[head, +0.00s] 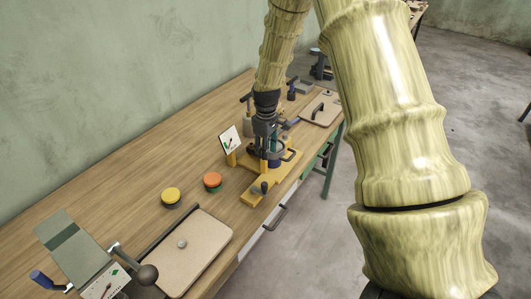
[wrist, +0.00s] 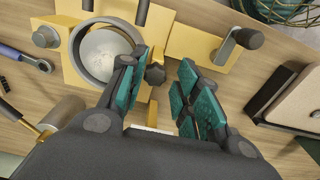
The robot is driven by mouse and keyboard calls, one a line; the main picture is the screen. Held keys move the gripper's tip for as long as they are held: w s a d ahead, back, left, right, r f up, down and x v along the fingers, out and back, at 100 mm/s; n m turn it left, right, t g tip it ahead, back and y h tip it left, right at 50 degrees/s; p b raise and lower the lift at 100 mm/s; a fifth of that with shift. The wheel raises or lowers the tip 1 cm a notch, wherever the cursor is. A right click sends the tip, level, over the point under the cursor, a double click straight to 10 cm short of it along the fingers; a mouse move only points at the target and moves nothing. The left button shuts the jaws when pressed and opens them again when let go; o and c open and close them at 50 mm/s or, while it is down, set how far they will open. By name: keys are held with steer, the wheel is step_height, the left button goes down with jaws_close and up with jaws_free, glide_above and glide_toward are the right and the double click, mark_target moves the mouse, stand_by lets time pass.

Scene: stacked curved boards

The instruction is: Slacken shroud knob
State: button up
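The shroud knob (wrist: 155,75) is a small dark lobed knob beside a grey ring-shaped shroud (wrist: 78,62) in the wrist view. The shroud surrounds a pale metal disc (wrist: 108,52) on a yellow fixture (wrist: 196,42). My gripper (wrist: 165,64) has teal-padded fingers spread apart. The knob lies between the fingertips in the picture, closer to the left finger; whether they touch is unclear. In the head view, my gripper (head: 265,127) points down over the yellow fixture (head: 258,191), and the knob cannot be made out.
A crank handle (wrist: 240,42) stands on the fixture's right arm. A sign card (head: 229,138), an orange button (head: 212,179) and a yellow button (head: 171,194) are left of the fixture. A beige board (head: 190,252) lies nearer on the wooden bench (head: 125,205).

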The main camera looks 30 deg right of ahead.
steer(key=shift+w+f, duration=0.3)
steer(key=shift+w, duration=0.05)
steer(key=c, duration=0.3)
steer(key=shift+w+a+f, duration=0.1)
steer(key=shift+w+a, duration=0.05)
steer(key=shift+a, duration=0.05)
jaws_close()
